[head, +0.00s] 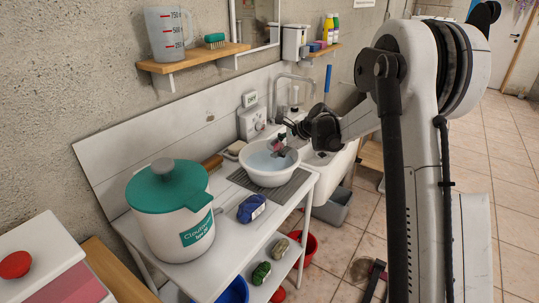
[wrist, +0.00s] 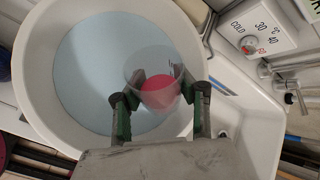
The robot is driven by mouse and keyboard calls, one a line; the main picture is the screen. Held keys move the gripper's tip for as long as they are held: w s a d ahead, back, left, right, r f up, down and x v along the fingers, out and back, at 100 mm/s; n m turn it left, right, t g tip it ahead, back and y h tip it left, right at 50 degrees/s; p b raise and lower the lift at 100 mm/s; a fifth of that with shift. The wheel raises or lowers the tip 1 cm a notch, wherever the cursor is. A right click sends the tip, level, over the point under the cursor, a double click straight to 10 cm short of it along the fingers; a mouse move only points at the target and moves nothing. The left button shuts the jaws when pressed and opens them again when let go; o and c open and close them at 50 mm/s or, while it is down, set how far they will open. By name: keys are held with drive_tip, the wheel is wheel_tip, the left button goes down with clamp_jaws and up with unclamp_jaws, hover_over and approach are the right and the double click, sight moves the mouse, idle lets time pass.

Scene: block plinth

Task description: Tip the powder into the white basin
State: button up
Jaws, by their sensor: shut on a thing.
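The white basin (head: 262,172) stands on the white bench in front of the sink and holds pale blue liquid. In the wrist view the basin (wrist: 32,75) fills the left and middle. My gripper (wrist: 157,85) is shut on a small clear cup (wrist: 147,62), one green-padded finger on each side. Red-pink powder (wrist: 160,92) shows in the cup. In the head view my gripper (head: 283,142) is over the basin, towards its far right side. The cup's exact tilt is hard to tell. No red shows in the visible liquid.
A white tub with a green lid (head: 168,188) and a blue packet (head: 251,208) stand on the bench left of the basin. A tap (head: 297,78) and a dial box (head: 252,122) are behind it. The sink (head: 330,170) is to the right.

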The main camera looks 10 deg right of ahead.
drive_tip(key=shift+r+n+t+h+p, duration=0.3)
drive_tip(key=shift+r+n+h+p, duration=0.3)
drive_tip(key=shift+h+p, duration=0.6)
drive_tip(key=shift+r+n+t+h+p, duration=0.3)
drive_tip(key=shift+r+n+h+p, duration=0.25)
drive_tip(key=shift+h+p, duration=0.6)
idle(5.7)
